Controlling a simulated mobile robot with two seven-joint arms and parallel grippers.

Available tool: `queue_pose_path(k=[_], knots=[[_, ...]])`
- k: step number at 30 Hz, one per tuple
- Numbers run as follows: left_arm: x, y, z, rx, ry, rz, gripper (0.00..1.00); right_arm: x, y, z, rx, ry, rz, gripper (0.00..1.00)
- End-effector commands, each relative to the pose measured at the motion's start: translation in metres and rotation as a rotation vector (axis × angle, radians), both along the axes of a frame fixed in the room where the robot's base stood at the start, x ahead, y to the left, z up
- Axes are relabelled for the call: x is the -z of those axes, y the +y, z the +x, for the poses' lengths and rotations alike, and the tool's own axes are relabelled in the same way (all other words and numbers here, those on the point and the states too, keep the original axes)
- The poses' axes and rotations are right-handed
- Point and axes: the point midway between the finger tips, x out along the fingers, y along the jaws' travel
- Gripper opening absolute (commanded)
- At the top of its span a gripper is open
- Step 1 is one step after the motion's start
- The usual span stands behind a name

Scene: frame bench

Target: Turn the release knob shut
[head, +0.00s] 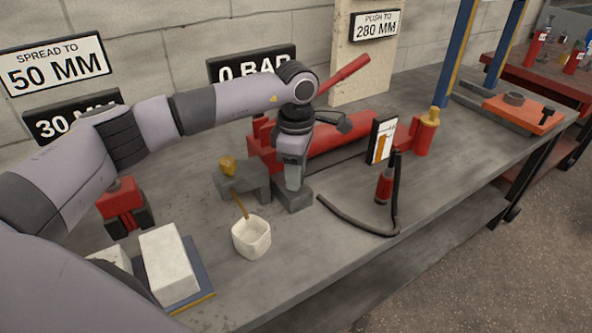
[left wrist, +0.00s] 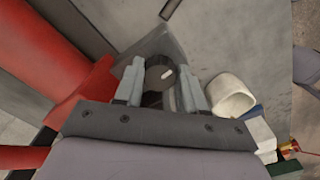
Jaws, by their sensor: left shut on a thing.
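The release knob (left wrist: 158,76) is a dark round knob with a white mark on its face. In the left wrist view it sits between the two fingers of my left gripper (left wrist: 161,72), which is shut on it. In the head view my left gripper (head: 291,183) points down at a grey block (head: 294,199) in front of the red hand pump (head: 345,141), and it hides the knob. The pump's red lever (head: 344,73) slants up to the right. My right gripper is not in view.
A white cup (head: 252,242) with a yellow stick stands left of the gripper. A white block (head: 168,262) lies at front left. A gauge panel (head: 381,139) stands behind.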

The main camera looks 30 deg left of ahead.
Motion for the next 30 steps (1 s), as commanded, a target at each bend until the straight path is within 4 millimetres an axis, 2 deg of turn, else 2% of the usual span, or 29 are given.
queue_pose_path(k=[9,24,25,27,30], knots=[[-0.0012,0.0002,0.0001,0.108,-0.002,-0.002,0.09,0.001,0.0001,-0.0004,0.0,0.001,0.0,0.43],[-0.0014,0.0,0.0002,0.129,-0.003,-0.001,0.09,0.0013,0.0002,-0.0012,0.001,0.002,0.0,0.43],[-0.0014,0.0,0.0002,0.129,-0.003,-0.001,0.43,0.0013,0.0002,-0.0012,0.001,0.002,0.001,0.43],[-0.0014,0.0,0.0002,0.128,-0.003,0.0,0.65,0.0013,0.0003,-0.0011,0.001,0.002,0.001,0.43],[-0.001,0.0,0.0001,0.128,-0.002,-0.001,0.65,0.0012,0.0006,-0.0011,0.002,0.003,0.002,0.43]])
